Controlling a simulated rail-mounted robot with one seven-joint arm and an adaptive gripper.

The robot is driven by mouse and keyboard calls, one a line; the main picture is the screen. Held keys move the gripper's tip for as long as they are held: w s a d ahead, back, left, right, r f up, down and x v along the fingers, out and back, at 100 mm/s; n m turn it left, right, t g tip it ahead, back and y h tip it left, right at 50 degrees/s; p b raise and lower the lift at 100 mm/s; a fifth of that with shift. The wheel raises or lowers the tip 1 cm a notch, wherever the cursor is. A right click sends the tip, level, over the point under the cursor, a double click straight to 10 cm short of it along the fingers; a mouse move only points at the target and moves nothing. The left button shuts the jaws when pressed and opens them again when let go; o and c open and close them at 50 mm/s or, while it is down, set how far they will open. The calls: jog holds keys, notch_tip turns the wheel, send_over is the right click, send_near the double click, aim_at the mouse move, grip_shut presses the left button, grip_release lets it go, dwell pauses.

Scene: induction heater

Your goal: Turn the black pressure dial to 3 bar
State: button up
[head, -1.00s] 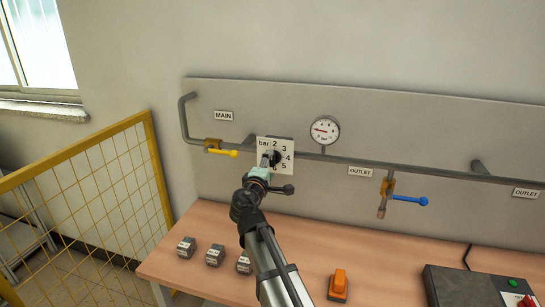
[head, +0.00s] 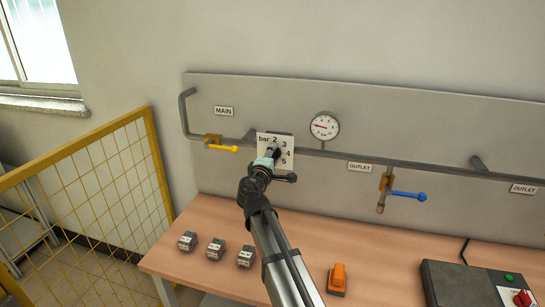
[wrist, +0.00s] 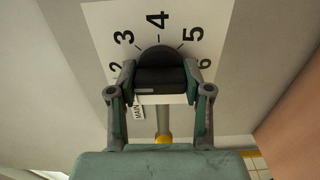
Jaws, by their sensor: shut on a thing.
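The black pressure dial (wrist: 160,55) sits on a white plate (wrist: 210,25) printed with numbers, of which 2 to 6 show in the wrist view. My gripper (wrist: 160,80) is shut on the dial, one finger on each side. The dial's round top edge shows just below the 4; I cannot tell which number it is set to. In the head view my gripper (head: 271,156) is at the plate (head: 265,140) and hides most of the dial and the 6. The round gauge (head: 324,126) has its needle pointing left; its reading is too small to tell.
A yellow-handled valve (head: 222,147) is left of the plate and a blue-handled valve (head: 408,197) to the right. Small grey blocks (head: 217,247), an orange switch (head: 338,279) and a dark control box (head: 470,287) are on the table below. A yellow fence (head: 90,190) stands left.

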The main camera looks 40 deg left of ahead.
jog(key=shift+f+m+b, duration=0.2)
jog(key=shift+m+b, duration=0.1)
jog(key=shift+b, duration=0.65)
jog(key=b, duration=0.2)
jog(key=shift+f+m+b, duration=0.15)
jog(key=shift+m+b, duration=0.15)
jog(key=shift+m, duration=0.1)
jog(key=m+b, duration=0.3)
jog(key=b, duration=0.5)
jog(key=shift+f, duration=0.1)
jog(key=m+b, duration=0.3)
jog(key=b, duration=0.2)
jog(key=shift+r, duration=0.2)
jog(key=shift+r+m+b, duration=0.15)
jog(key=shift+m+b, duration=0.45)
jog(key=shift+b, duration=0.55)
jog(key=shift+r, duration=0.15)
jog(key=o, duration=1.2)
jog(key=shift+c, duration=0.2)
